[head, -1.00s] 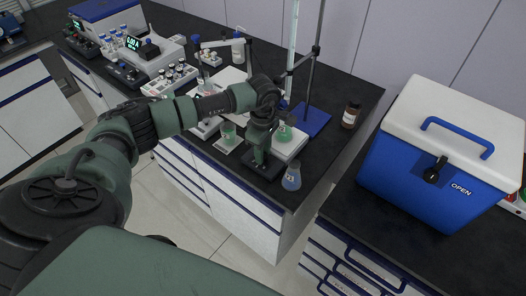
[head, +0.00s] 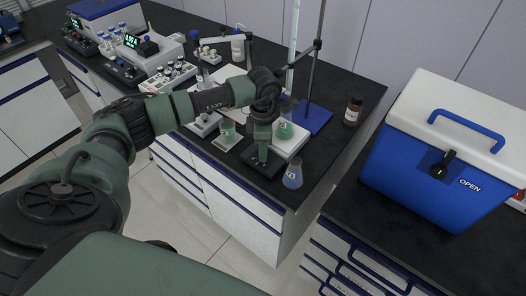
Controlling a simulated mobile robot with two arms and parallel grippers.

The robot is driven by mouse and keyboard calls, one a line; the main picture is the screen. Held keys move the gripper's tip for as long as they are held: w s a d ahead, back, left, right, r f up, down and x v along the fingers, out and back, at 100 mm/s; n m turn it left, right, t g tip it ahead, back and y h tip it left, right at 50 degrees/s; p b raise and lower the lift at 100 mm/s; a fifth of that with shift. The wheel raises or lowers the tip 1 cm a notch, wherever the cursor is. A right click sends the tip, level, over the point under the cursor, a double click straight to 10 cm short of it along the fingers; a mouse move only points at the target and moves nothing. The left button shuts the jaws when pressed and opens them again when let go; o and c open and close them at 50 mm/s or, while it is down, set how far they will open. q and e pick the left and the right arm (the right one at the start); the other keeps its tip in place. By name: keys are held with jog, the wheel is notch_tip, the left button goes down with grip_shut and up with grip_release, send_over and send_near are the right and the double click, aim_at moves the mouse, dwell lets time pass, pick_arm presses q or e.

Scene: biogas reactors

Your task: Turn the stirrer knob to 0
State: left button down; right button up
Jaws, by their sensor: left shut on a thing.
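My left arm comes in from the left and reaches over the dark bench. My left gripper (head: 262,161) points down onto a small black box (head: 270,171) near the bench's front edge. It is shut on the stirrer knob on top of that box; the fingers hide the knob, so its setting cannot be read. Behind the box a white stirrer plate (head: 296,146) carries a flask with green liquid (head: 285,131). My right gripper is not in view.
A stand with a blue base (head: 318,121) rises behind, beside a brown bottle (head: 353,111). A blue cooler (head: 412,165) fills the right.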

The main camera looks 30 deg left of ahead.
pick_arm(q)
jog(key=shift+n+b, duration=0.4)
jog(key=shift+n, duration=0.8)
jog(key=shift+r, duration=0.1)
jog(key=shift+w, duration=0.1)
jog(key=c, duration=1.4)
grip_release()
jog(key=shift+o, duration=0.2)
notch_tip(320, 180, up, 7)
jog(key=shift+f+b, duration=0.2)
jog(key=shift+b, duration=0.8)
jog(key=shift+r, duration=0.6)
